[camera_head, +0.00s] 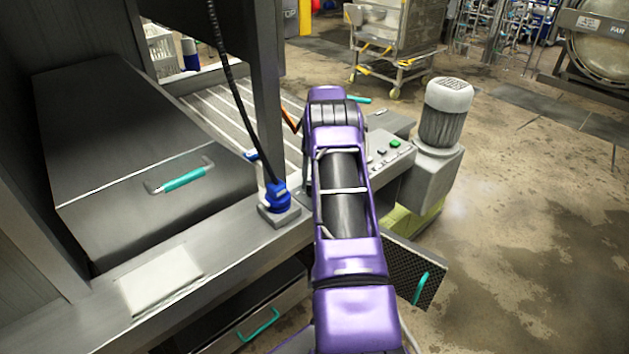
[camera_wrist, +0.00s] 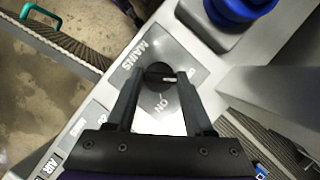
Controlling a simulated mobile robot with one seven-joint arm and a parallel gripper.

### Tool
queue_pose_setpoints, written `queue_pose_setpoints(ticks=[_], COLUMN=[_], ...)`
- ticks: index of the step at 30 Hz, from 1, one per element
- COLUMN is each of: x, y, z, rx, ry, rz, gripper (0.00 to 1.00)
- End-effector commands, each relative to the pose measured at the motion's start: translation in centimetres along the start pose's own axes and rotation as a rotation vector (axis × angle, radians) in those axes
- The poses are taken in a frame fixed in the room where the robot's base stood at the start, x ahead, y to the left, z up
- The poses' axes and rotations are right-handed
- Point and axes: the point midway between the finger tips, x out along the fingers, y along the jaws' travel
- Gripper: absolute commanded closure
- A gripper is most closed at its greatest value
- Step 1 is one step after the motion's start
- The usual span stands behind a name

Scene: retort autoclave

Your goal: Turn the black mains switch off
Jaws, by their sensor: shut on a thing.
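My gripper (camera_wrist: 158,77) is shut on the knob, with one finger on each side. A white mark on the knob points right in the picture, towards a label partly hidden by the right finger. The word ON lies below the knob, between the fingers. In the head view my purple arm hides the switch and the fingertips.
A blue plug (camera_head: 278,196) with a black cable stands beside the arm; a blue part (camera_wrist: 238,8) shows near the switch in the wrist view. A panel with buttons (camera_head: 385,152) and a grey motor (camera_head: 446,112) are to the right. A drawer has a teal handle (camera_head: 258,325).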

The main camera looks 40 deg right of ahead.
Motion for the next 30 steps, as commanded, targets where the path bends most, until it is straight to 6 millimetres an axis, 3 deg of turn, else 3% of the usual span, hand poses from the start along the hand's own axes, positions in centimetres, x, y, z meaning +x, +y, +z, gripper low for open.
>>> queue_pose_setpoints(ticks=[10,27,28,30], x=[-0.13,-0.15,-0.15,-0.13], y=[-0.08,-0.08,-0.08,-0.08], z=[-0.06,-0.07,-0.07,-0.06], rx=[-0.132,-0.157,-0.157,-0.157], ry=[0.004,0.005,0.005,0.005], rz=[0.055,0.065,0.065,0.065], gripper=[1.0,1.0,0.42,0.3])
